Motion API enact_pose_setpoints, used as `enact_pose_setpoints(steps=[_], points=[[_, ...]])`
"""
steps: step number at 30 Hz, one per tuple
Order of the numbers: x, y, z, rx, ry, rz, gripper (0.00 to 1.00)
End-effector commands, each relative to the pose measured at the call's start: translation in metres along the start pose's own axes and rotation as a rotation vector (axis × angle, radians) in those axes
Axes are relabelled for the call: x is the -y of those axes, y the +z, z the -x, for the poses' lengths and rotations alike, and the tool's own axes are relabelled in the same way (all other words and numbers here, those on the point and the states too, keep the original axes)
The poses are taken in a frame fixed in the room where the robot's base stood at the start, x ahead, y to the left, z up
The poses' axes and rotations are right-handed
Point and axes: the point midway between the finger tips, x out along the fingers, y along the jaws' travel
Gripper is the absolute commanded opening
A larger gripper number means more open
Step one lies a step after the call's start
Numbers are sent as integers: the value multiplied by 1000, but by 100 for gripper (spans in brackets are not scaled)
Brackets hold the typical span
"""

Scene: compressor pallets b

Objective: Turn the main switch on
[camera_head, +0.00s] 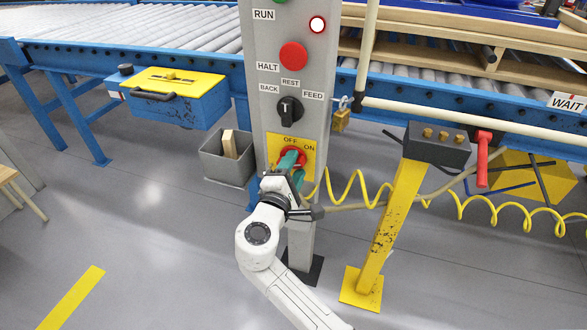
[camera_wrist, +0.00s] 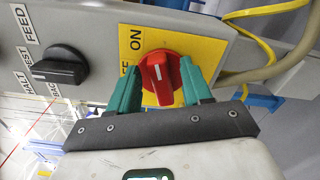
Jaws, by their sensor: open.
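The main switch is a red rotary knob on a yellow plate (camera_head: 272,150) marked OFF and ON, low on the grey control post. In the wrist view the red knob (camera_wrist: 165,88) shows a white mark on its face; I cannot tell for sure which label it points to. My gripper (camera_head: 291,160) is at the switch, its green fingers open. In the wrist view the gripper (camera_wrist: 160,74) has one finger on each side of the knob; I cannot tell if they touch it. In the head view the fingers hide most of the knob.
The post (camera_head: 324,85) carries a black selector (camera_head: 289,110), a red HALT button (camera_head: 293,56) and a lit lamp (camera_head: 317,24). A brass padlock (camera_head: 340,120) and a coiled yellow cable (camera_head: 352,186) hang right. A yellow stand (camera_head: 394,215) is further right. A grey bin (camera_head: 215,163) stands left.

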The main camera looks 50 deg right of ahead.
Motion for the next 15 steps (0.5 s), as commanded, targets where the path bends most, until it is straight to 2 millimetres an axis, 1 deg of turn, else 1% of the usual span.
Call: enact_pose_setpoints(steps=[2,5,8,15], points=[[0,0,3,-1,1,0,49],[0,0,12,-2,1,1,49],[-1,-1,29,-4,2,0,49],[-1,-1,75,-3,1,1,49]])
